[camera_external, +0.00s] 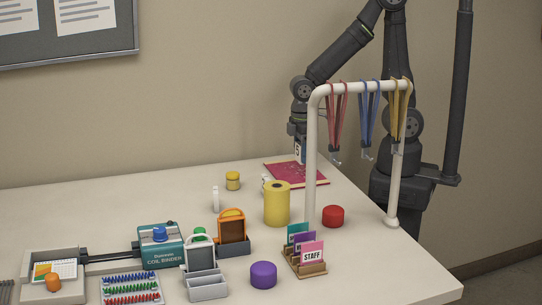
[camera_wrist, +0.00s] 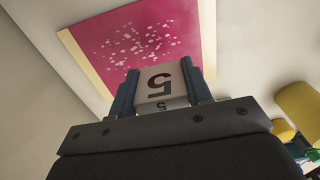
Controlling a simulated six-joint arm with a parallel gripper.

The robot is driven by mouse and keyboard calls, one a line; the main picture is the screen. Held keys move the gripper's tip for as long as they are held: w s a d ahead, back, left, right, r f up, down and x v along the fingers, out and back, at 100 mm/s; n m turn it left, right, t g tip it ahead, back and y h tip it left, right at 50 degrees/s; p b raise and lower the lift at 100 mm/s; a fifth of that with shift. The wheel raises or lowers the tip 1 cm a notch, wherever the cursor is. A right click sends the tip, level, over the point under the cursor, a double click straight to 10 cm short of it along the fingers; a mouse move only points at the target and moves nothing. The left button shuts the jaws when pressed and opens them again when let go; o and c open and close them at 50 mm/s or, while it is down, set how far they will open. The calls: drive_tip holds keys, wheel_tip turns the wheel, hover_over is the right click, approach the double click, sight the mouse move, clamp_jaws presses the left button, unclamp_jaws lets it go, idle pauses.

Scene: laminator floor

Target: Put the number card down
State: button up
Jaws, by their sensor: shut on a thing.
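My gripper (camera_external: 298,138) hangs above the back right of the table in the external view. It is shut on a white number card (camera_external: 298,151) with a dark 5. In the wrist view the card (camera_wrist: 158,78) sits between the two fingers of my gripper (camera_wrist: 160,92), and a smaller 5 shows below the large one. A magenta booklet (camera_external: 310,175) with a pale edge lies flat on the table, below the card in the external view. The booklet (camera_wrist: 140,40) fills the upper middle of the wrist view, with pale specks on it.
A white rail (camera_external: 360,88) with hanging lanyards stands right of my gripper. A yellow roll (camera_external: 277,205), a red cylinder (camera_external: 333,216) and a small yellow pot (camera_external: 233,181) are near the booklet. A card rack (camera_external: 308,266) and a coil binder (camera_external: 160,248) stand nearer the front.

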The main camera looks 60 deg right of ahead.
sight(300, 175)
drive_tip(key=shift+a+f, duration=0.2)
drive_tip(key=shift+f, duration=1.95)
drive_tip(key=shift+f, duration=0.1)
drive_tip(key=o, duration=1)
wheel_tip(300, 175, up, 12)
drive_tip(key=shift+r, duration=0.15)
